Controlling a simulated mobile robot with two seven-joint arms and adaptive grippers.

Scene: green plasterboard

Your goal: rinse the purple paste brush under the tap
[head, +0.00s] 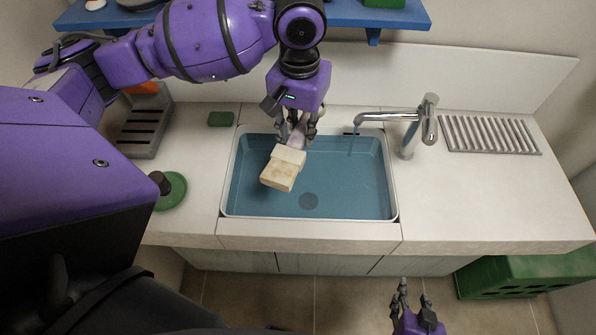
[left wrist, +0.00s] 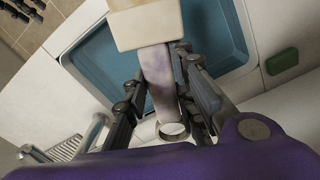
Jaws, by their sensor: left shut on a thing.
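The paste brush (head: 283,168) has a pale block-shaped head and a whitish handle with a faint purple tint. My left gripper (head: 297,132) is shut on its handle and holds it over the left part of the sink, head toward the front. In the left wrist view the handle (left wrist: 158,80) lies between the fingers (left wrist: 160,68), with the head (left wrist: 146,25) beyond them. The chrome tap (head: 408,125) stands right of the brush, its spout over the sink's right side. A thin bluish strip hangs below the spout. My right gripper (head: 414,303) is open and empty, low in front of the counter.
The blue sink (head: 350,190) is set in a white counter (head: 480,205). A ribbed metal rack (head: 490,134) lies right of the tap. A green block (head: 221,119) and a green round item (head: 172,192) are on the left. A blue shelf (head: 400,17) hangs above. A green crate (head: 510,278) stands below right.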

